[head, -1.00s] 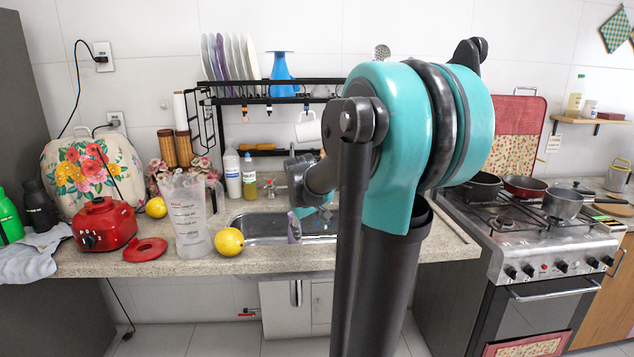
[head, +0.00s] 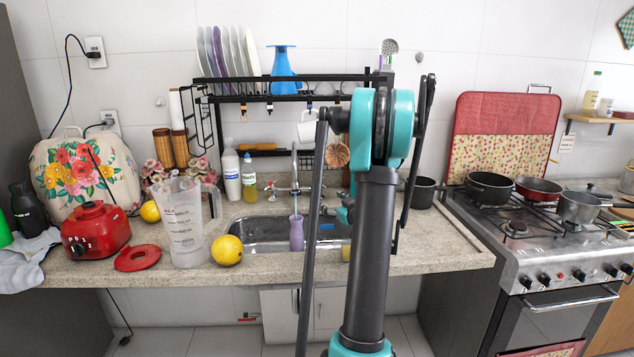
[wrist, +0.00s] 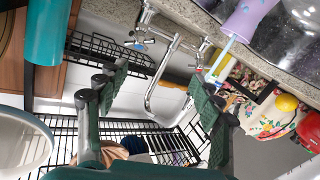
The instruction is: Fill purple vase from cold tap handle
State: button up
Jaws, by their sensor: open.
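The purple vase (head: 296,233) stands upright in the sink under the spout, and it also shows at the top of the wrist view (wrist: 252,14). A thin pale streak that looks like water joins the spout end and the vase mouth. The chrome tap (wrist: 160,95) shows in the wrist view, with a blue-marked handle (wrist: 137,45) by its base. My gripper (wrist: 160,68) is open and empty, its fingers spread either side of the spout in that picture, apparently apart from the handle. In the head view my arm mostly hides it.
The black rack (head: 300,83) above the sink holds plates and a blue vase (head: 283,70). A white mug (head: 308,127) hangs below it. A clear jug (head: 185,222) and a lemon (head: 228,250) stand left of the sink basin (head: 245,232). The stove is at right.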

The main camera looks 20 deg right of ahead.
jog(key=d+t+h, duration=0.1)
jog(key=d, duration=0.2)
send_near(321, 182)
jog(key=shift+m, duration=0.3)
jog(key=w, duration=0.7)
jog(key=w+a, duration=0.1)
jog(key=w, duration=0.2)
jog(key=shift+w, duration=0.2)
jog(key=c, duration=1.1)
jog(key=shift+m+t+h, duration=0.3)
jog(key=shift+m+h, duration=1)
jog(key=shift+c, duration=0.2)
jog(key=shift+d+m+h, duration=0.1)
jog(key=shift+m+h, duration=0.4)
jog(key=shift+m, duration=0.1)
jog(key=shift+s+d, duration=0.1)
